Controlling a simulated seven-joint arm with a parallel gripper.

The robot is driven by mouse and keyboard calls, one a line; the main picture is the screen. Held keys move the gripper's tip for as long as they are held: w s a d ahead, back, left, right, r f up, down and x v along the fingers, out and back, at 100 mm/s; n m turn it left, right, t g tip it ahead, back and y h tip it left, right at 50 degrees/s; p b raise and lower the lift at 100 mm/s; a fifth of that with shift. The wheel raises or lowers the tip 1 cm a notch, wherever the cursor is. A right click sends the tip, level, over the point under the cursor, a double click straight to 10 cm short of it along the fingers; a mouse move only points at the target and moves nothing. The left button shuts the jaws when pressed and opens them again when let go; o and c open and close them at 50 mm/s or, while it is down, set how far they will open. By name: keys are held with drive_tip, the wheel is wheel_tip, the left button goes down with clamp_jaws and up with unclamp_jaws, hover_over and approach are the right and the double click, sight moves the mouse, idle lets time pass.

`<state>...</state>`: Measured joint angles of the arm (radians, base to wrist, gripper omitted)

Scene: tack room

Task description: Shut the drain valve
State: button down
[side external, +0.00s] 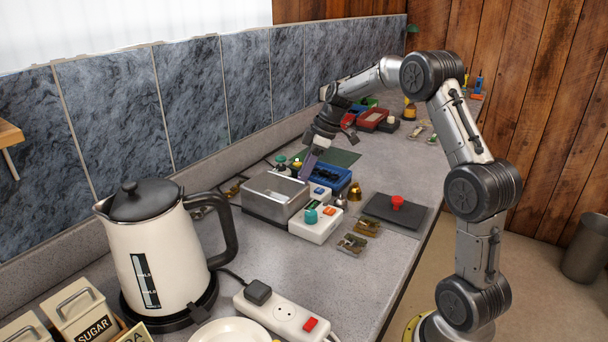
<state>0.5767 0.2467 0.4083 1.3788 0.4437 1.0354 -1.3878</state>
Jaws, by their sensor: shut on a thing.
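My gripper (307,166) points down behind the steel basin (268,212), beside the blue crate (334,181). It is shut on a small purple-grey thing, too small here to make out clearly. I cannot tell for sure which part is the drain valve. A red knob (397,202) stands on a dark plate (381,213) right of the gripper. A teal knob (311,215) sits on a white box (318,229) in front of it. The gripper is apart from both knobs.
A cream kettle (150,240) and a white power strip (283,312) stand in the foreground. Small bottles (281,163) are left of my gripper, and a brass piece (354,191) is to its right. Red trays (372,119) lie farther back.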

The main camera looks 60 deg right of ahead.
drive_tip(key=c, duration=0.9)
unclamp_jaws()
drive_tip(key=shift+o, duration=0.2)
drive_tip(key=shift+r, duration=0.15)
drive_tip(key=v, duration=1.3)
drive_tip(key=shift+s+r, duration=0.15)
drive_tip(key=shift+r, duration=0.1)
drive_tip(key=shift+d, duration=0.1)
